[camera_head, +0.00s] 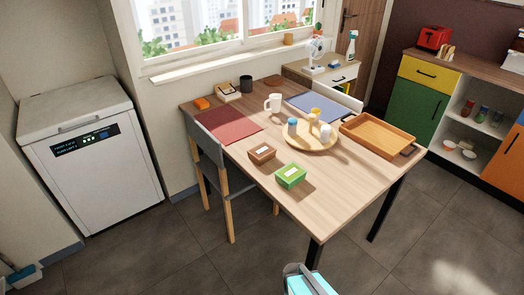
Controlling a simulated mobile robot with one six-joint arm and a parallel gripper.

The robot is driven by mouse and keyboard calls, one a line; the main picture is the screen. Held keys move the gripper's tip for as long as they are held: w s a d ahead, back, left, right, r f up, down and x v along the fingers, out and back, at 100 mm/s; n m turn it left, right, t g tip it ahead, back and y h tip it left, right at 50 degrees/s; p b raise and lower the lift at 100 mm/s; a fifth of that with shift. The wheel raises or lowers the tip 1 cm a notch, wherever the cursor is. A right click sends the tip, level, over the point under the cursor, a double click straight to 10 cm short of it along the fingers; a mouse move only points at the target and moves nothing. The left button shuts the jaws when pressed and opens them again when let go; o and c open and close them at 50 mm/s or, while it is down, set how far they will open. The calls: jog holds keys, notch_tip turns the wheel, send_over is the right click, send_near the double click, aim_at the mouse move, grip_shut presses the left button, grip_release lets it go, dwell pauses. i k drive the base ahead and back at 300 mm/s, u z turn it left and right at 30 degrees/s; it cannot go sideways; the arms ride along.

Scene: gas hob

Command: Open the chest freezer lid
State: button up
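The white chest freezer (105,185) stands against the wall at the left in the head view. Its lid (72,103) is a pale slab lying flat on top and looks shut. A light handle (78,121) runs along the lid's front edge. A dark panel (85,140) with small lights sits on the front, just below the lid. My gripper is not in view, so its state and its distance from the freezer do not show.
A wooden table (340,205) holds a tray, boxes, cups and mats. A grey chair (208,150) stands between it and the freezer. A dustpan (20,275) lies lower left. A grey and teal object (308,283) is cut off below. Floor before the freezer is clear.

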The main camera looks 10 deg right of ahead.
aim_at(62, 110)
jog(key=u, duration=4)
jog(key=i, duration=0.1)
jog(key=z, duration=2.75)
